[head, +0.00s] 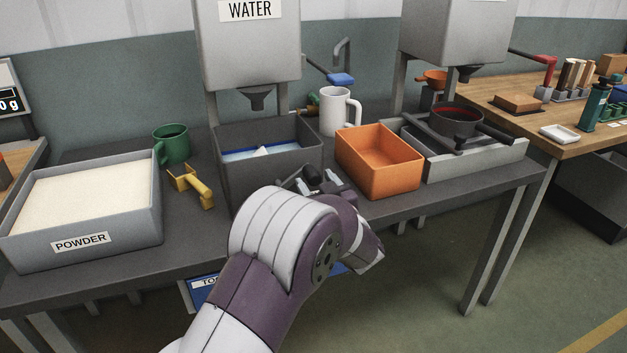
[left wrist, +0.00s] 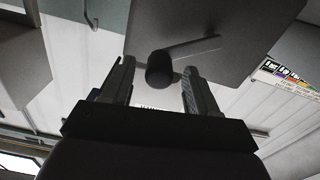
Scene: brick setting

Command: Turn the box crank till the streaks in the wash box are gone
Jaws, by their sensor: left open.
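The wash box (head: 228,178) is a dark grey open box under the WATER tank. Blue and white show inside it; I cannot make out separate streaks. The crank's dark round knob (head: 312,176) is at the box's front right; its arm is mostly hidden. My left gripper (head: 316,182) is at the knob, partly hidden by my own wrist. In the left wrist view the open left gripper (left wrist: 160,82) has one finger on each side of the knob (left wrist: 160,70), with a gap at each side. The crank arm (left wrist: 198,47) runs from it across the box (left wrist: 240,35). My right gripper is not in view.
An orange bin (head: 393,186) stands close right of the crank, with a white mug (head: 333,112) behind. A yellow scoop (head: 190,184), green mug (head: 174,148) and POWDER tray (head: 130,240) are left. A dark pan (head: 457,122) sits at the right over a grey tray.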

